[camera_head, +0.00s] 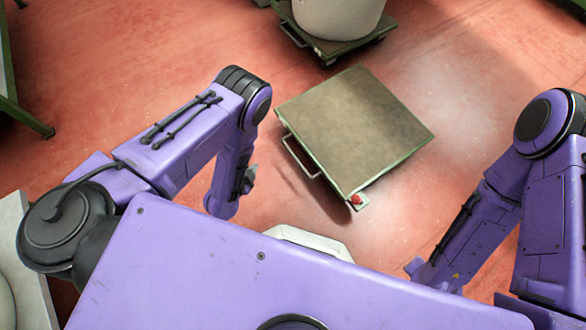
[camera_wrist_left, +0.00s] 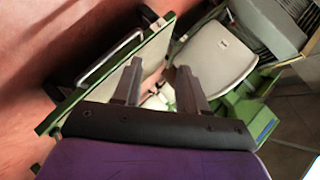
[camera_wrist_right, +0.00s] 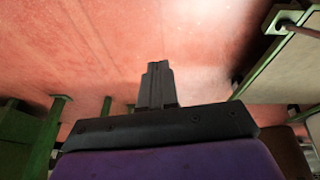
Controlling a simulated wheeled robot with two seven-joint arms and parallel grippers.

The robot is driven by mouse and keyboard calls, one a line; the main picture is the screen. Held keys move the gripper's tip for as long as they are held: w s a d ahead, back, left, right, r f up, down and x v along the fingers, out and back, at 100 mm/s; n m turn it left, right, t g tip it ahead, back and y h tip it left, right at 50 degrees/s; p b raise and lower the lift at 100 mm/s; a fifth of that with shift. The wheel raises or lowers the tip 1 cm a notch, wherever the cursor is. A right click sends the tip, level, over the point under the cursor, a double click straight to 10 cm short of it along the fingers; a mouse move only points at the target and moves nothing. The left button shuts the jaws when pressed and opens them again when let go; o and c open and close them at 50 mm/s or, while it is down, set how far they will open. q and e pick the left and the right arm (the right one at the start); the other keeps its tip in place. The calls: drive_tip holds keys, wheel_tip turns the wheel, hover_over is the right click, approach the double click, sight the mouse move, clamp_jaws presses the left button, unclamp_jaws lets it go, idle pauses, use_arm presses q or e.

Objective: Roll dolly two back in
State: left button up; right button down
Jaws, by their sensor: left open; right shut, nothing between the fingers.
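A square dolly (camera_head: 355,125) with a flat brown-grey top and green edges stands on the red floor, turned at an angle. A pale bar handle (camera_head: 298,158) is on its left side and a red knob (camera_head: 356,199) at its near corner. No number shows on it. My left gripper (camera_head: 250,176) is left of the handle, apart from it, and partly hidden by my arm. In the left wrist view its fingers (camera_wrist_left: 157,88) are spread and empty, with a handle (camera_wrist_left: 108,57) beyond them. My right gripper (camera_head: 412,267) is low at the right; its fingers (camera_wrist_right: 157,72) are together and empty.
A second dolly (camera_head: 300,38) at the top carries a large white container (camera_head: 338,14). Green legs (camera_head: 25,118) stand at the far left. Red floor (camera_head: 480,90) is clear right of the near dolly. A pale grey panel (camera_wrist_left: 215,55) shows in the left wrist view.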

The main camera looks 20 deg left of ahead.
sight(294, 157)
use_arm(q)
drive_tip(key=w+d+f+m+t+h+b, duration=0.2)
drive_tip(key=d+f+m+b, duration=0.25)
drive_tip(key=f, duration=0.25)
drive_tip(key=w+d+f+m+t+h+b, duration=0.1)
drive_tip(key=d+f+m+h+b, duration=0.1)
drive_tip(key=d+f+m+b, duration=0.4)
use_arm(e)
wheel_tip(294, 157, down, 13)
drive_tip(key=p, duration=0.2)
use_arm(q)
drive_tip(key=shift+n, duration=0.65)
drive_tip(key=b+x, duration=0.1)
drive_tip(key=x, duration=0.2)
drive_tip(key=a+b+x, duration=0.1)
drive_tip(key=b+x, duration=0.1)
drive_tip(key=x, duration=0.2)
drive_tip(key=a+b+x, duration=0.1)
drive_tip(key=b+x, duration=0.1)
drive_tip(key=x, duration=0.1)
drive_tip(key=shift+w+r, duration=0.1)
drive_tip(key=shift+w, duration=0.3)
clamp_jaws()
use_arm(e)
drive_tip(key=s+f+n+g+y, duration=0.2)
drive_tip(key=s+f+n+g, duration=0.1)
drive_tip(key=s, duration=0.3)
drive_tip(key=shift+a+f+n+g, duration=0.15)
drive_tip(key=shift+f+n+g, duration=0.05)
drive_tip(key=shift+n+g, duration=0.6)
